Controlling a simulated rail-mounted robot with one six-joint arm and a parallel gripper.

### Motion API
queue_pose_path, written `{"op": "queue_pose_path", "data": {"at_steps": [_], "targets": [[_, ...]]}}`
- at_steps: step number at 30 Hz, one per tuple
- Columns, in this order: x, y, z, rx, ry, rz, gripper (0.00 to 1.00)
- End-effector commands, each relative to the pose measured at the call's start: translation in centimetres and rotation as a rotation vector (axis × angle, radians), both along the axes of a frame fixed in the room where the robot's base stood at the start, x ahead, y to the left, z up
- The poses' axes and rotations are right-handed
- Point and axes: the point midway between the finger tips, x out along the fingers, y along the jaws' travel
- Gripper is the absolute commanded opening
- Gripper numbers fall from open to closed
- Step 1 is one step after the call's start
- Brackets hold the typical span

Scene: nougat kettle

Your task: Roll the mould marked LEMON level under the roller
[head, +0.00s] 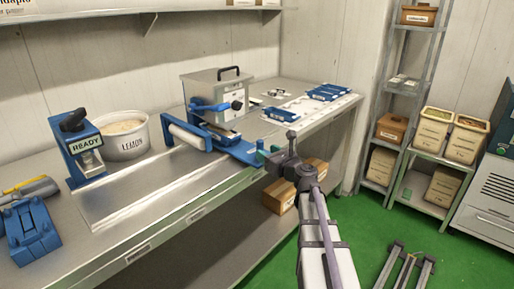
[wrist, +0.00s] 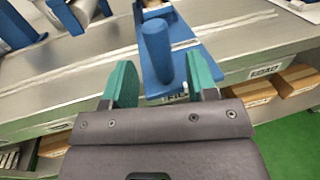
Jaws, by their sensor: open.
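My gripper (head: 268,156) is at the front edge of the bench, its green fingers by a blue sliding plate (head: 240,151). In the wrist view the open gripper (wrist: 158,85) has an upright blue post (wrist: 156,50) between its fingers, with gaps visible. The post stands on a blue plate (wrist: 202,60) with a partly hidden label. The white roller (head: 188,134) in its blue frame lies left of the plate. A white tub (head: 124,139) reads LEMON. Blue moulds (head: 280,114) sit at the back right; I cannot read a name on any mould.
A steel box (head: 215,92) with a blue clamp stands behind the plate. A blue READY stand (head: 85,148) is at the left, with a blue block (head: 31,230) in front. The bench's front middle is clear. Cardboard boxes (wrist: 243,93) sit below the bench.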

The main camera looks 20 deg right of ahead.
Motion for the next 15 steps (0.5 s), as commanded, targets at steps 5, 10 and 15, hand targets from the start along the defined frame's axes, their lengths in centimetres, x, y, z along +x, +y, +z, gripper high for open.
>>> {"op": "queue_pose_path", "data": {"at_steps": [5,10,15], "targets": [[4.3,0.9,0.0,-0.001,0.000,0.002,0.53],[6.0,1.4,0.0,-0.002,0.000,0.001,0.53],[6.1,1.5,0.0,-0.002,0.000,0.001,0.53]]}}
